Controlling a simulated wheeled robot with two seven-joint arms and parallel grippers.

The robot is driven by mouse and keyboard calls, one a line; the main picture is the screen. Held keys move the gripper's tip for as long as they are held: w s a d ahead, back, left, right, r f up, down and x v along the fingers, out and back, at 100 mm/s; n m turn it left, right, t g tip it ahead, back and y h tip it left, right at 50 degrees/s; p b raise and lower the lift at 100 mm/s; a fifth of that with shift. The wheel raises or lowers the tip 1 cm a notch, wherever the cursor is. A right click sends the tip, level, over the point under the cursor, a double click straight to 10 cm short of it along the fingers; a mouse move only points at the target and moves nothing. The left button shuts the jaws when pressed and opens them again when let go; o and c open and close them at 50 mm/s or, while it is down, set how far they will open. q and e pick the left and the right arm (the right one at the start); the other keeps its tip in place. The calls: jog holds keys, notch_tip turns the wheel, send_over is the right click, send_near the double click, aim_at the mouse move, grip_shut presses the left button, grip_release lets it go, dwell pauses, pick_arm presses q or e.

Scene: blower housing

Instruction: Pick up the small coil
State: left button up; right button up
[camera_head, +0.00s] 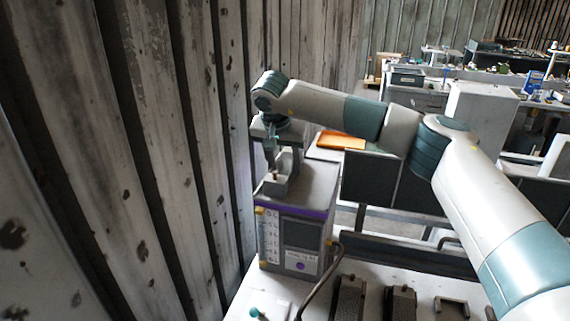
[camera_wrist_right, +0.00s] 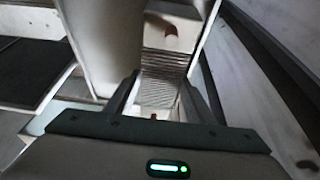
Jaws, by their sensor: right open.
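My left gripper is not in view.
The machine (camera_head: 302,231) stands on a pale bench close to a worn plank wall (camera_head: 170,130) on the left. Dark blocks (camera_head: 348,297) lie on the bench in front. An orange sheet (camera_head: 341,140) and cluttered workbenches are behind.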

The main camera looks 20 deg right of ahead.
aim_at(285, 162)
jog(key=shift+w+d+f, duration=0.1)
jog(key=shift+w+f, duration=0.05)
jog(key=shift+f, duration=0.3)
jog(key=shift+r, duration=0.1)
jog(key=c, duration=1)
jog(key=shift+r, duration=0.1)
jog(key=shift+r+b, duration=0.5)
jog(key=shift+r, duration=0.15)
notch_tip(285, 162, up, 7)
jog(key=b, duration=0.3)
jog(key=shift+r, duration=0.7)
